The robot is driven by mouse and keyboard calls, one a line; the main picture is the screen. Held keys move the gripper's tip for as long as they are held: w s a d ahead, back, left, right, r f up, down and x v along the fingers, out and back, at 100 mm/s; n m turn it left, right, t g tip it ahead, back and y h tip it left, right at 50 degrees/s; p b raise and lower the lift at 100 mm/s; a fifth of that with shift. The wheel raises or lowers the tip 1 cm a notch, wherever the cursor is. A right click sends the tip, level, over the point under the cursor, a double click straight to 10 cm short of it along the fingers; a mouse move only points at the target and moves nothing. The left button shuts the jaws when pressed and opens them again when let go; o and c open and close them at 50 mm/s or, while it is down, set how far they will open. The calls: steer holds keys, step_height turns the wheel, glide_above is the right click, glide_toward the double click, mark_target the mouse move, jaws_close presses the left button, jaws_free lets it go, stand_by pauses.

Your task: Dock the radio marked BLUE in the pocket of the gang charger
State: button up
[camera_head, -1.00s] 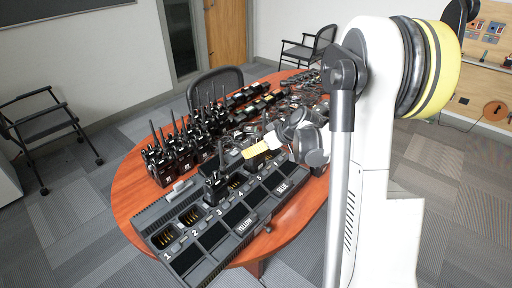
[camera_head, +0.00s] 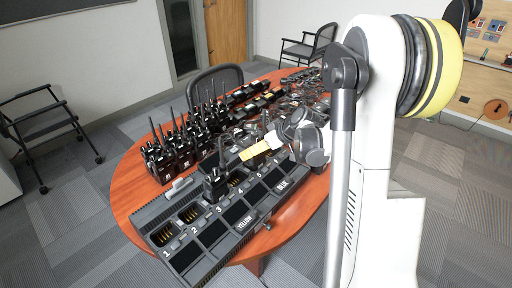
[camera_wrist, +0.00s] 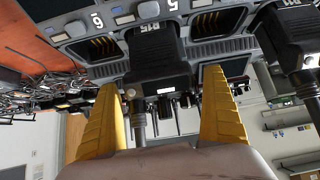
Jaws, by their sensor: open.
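The gang charger (camera_head: 205,262) lies along the near edge of the table, with numbered pockets and YELLOW and BLUE labels on its front row. My gripper (camera_wrist: 160,80) is open, its yellow fingers apart on either side of a black radio marked R15 (camera_wrist: 153,52). That radio sits in a charger pocket near the numbers 5 and 6, with empty pockets on both sides. In the head view my gripper (camera_head: 258,150) is over the charger's far right part. Another radio (camera_head: 215,186) stands near number 3; a radio marked R11 (camera_wrist: 297,40) shows in the wrist view. No BLUE mark is readable on a radio.
Several upright radios (camera_head: 170,155) crowd the table (camera_head: 125,190) behind the charger's left end. Dark cluttered gear (camera_head: 300,95) covers the far table. Chairs (camera_head: 215,85) stand around; the floor at front left is clear.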

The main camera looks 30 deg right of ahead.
steer(key=v, duration=1.1)
steer(key=shift+s+r, duration=0.25)
steer(key=shift+s, duration=0.05)
steer(key=shift+d, duration=0.1)
steer(key=s+a+r+m+g+h, duration=0.1)
steer(key=s+a+r, duration=0.1)
steer(key=s+a, duration=0.35)
steer(key=s+a+r+m, duration=0.1)
steer(key=s+a, duration=0.1)
steer(key=a, duration=0.6)
steer(key=s+a+m+h, duration=0.2)
steer(key=s+a, duration=0.5)
steer(key=s, duration=0.4)
steer(key=shift+s+a+f, duration=0.3)
steer(key=shift+s, duration=0.05)
